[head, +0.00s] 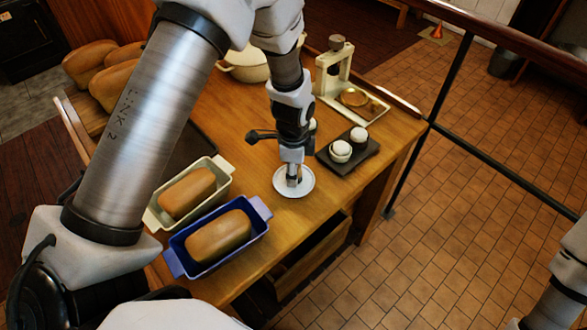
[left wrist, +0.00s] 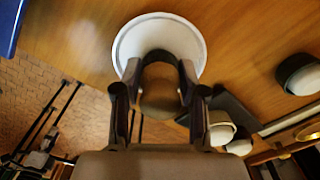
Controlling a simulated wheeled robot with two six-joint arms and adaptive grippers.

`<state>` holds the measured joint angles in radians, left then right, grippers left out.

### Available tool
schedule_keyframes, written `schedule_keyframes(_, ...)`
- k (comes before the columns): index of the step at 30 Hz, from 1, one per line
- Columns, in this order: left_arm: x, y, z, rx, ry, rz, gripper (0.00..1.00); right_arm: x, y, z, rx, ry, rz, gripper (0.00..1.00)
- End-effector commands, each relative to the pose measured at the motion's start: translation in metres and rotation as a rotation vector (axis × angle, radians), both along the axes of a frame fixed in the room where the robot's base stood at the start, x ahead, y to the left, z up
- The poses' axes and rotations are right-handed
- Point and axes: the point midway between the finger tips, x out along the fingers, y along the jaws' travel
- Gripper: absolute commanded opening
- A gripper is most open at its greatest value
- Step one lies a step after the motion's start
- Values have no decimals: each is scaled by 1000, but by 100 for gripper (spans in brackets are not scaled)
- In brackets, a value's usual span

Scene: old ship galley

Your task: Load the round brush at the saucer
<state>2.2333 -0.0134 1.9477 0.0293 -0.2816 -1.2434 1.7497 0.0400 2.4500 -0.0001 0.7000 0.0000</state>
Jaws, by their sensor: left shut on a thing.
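The white saucer (head: 279,186) lies on the wooden table near its right edge. It also shows at the top of the left wrist view (left wrist: 160,26). My left gripper (head: 294,181) points down over the saucer. In the left wrist view its fingers (left wrist: 160,88) are closed around a brown, rounded thing, which I take to be the round brush (left wrist: 160,98). The brush's bristles and any contact with the saucer are hidden. My right gripper is out of view.
A dark tray (head: 370,156) with two white-topped cups (head: 341,151) stands right of the saucer. A blue loaf tin (head: 176,258) and a cream loaf tin (head: 152,219) stand left. A press-like stand (head: 334,65) and a pot (head: 244,67) are behind. The table in front is clear.

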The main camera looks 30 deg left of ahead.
Motion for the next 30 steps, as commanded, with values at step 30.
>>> schedule_keyframes(30, 0, 0, -4, 0, 0, 1, 13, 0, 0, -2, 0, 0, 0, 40)
